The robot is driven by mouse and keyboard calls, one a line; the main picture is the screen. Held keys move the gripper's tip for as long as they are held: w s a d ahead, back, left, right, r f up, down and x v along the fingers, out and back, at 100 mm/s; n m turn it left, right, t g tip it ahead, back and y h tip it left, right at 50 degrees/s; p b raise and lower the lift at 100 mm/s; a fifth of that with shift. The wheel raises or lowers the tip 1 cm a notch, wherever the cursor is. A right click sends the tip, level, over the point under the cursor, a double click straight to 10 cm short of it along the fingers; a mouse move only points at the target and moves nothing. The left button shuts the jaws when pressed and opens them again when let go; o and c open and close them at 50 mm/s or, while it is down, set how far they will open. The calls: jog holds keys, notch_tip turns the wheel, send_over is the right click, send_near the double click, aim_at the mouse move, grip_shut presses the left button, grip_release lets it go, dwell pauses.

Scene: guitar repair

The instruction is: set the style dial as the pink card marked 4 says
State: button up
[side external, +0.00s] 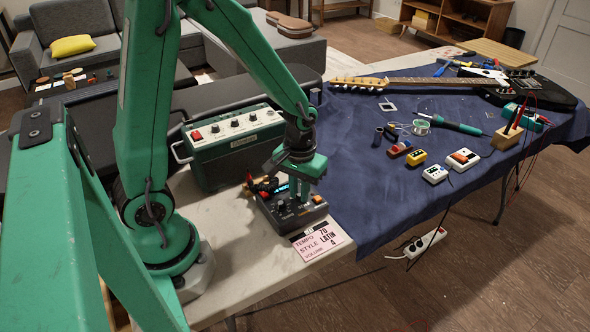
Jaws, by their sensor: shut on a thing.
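A dark box with several small knobs (283,220) stands near the front edge of the pale tabletop. A pink card (319,241) lies in front of it and reads tempo 70, style Latin, volume 4; the small mark at its top is not clear. My green gripper (303,198) points down onto the right part of the box's top and is shut on a dial there. The jaws hide the dial, so its label and setting cannot be read.
A green amplifier (233,147) with a row of knobs stands close behind the box. To the right, a blue cloth (370,205) bears pedals, a soldering iron (449,123), a solder spool (421,127) and an electric guitar (440,82). The cloth's near part is clear.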

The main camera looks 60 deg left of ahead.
jog(key=m, duration=0.5)
jog(key=shift+m, duration=0.4)
jog(key=m, duration=0.5)
jog(key=shift+m, duration=0.4)
jog(key=o, duration=0.5)
jog(key=shift+c, duration=0.2)
jog(key=shift+r, duration=0.15)
jog(key=shift+r, duration=3.35)
jog(key=shift+r, duration=0.15)
jog(key=shift+r, duration=2.85)
